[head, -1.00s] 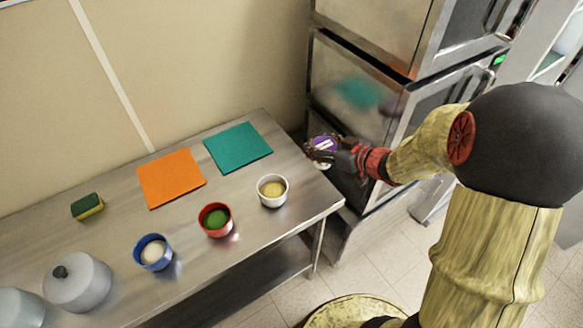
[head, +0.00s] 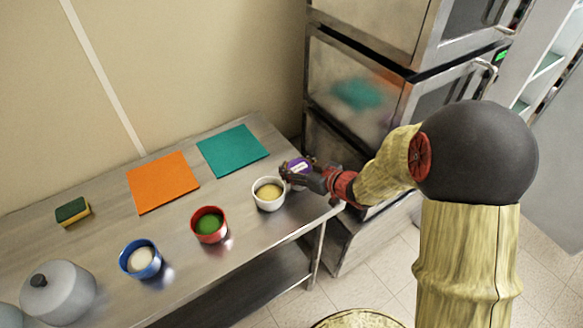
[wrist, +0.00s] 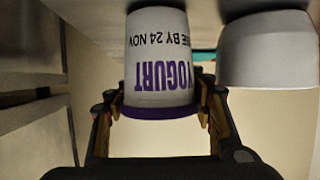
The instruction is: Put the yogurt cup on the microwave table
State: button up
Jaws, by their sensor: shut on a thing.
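The yogurt cup (wrist: 160,60) is white with purple lettering and a purple rim; in the wrist view it appears upside down between my fingers. In the head view its purple lid (head: 299,165) shows at the right end of the steel table (head: 190,250). My gripper (head: 290,175) is shut on the cup, with one finger on each side. The cup is close to the white bowl (head: 268,193) of tan food, on its right. I cannot tell whether the cup's base touches the table. No microwave is clearly identifiable.
A red bowl (head: 209,225), a blue bowl (head: 140,259) and a grey lidded pot (head: 62,293) line the front. An orange mat (head: 163,182), a teal mat (head: 232,150) and a sponge (head: 72,211) lie behind. A steel oven stack (head: 350,80) stands right of the table.

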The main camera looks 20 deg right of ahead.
jog(key=shift+f, duration=0.15)
jog(key=o, duration=1.2)
